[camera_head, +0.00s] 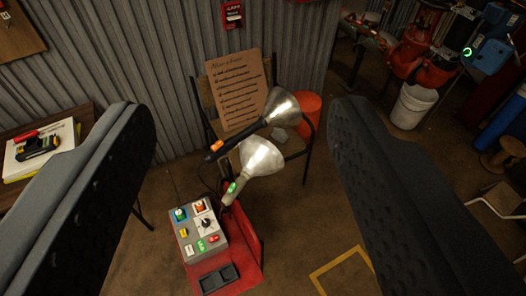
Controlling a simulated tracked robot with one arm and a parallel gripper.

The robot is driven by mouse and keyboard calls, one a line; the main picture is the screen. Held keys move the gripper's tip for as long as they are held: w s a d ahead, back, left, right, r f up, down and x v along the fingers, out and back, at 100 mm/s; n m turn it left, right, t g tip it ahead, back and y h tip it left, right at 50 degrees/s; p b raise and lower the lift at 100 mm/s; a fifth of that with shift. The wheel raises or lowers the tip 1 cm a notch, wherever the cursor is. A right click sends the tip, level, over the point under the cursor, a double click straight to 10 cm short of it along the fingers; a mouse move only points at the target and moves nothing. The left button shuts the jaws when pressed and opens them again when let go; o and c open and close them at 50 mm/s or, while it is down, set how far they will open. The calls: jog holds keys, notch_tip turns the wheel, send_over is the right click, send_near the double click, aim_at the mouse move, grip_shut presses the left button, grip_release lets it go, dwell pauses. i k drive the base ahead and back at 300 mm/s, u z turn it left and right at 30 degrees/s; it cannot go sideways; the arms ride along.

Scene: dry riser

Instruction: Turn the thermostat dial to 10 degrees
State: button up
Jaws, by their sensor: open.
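My gripper (242,112) is open and empty, with one dark ridged finger at each side of the view. A grey control box (188,240) sits low between the fingers, farther off, on a red stand. Its sloped face has a dark round knob on a white plate (205,223) and several coloured buttons. A glowing green ring (467,52) shows at the far upper right, by a blue object. I cannot tell whether the knob or the ring is the thermostat dial, and no degree marks are readable. My gripper touches neither.
Two metal lamp shades (262,156) stand just above and right of the box. Behind them is a chair with a handwritten cardboard sign (238,92). A table (70,125) with tools is left; a white bucket (412,106) is right. Some floor right of the stand is clear.

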aim_at(205, 222)
jog(key=z, duration=0.05)
jog(key=i, duration=0.75)
jog(key=u, duration=1.15)
jog(key=k, duration=0.55)
jog(key=z, duration=0.25)
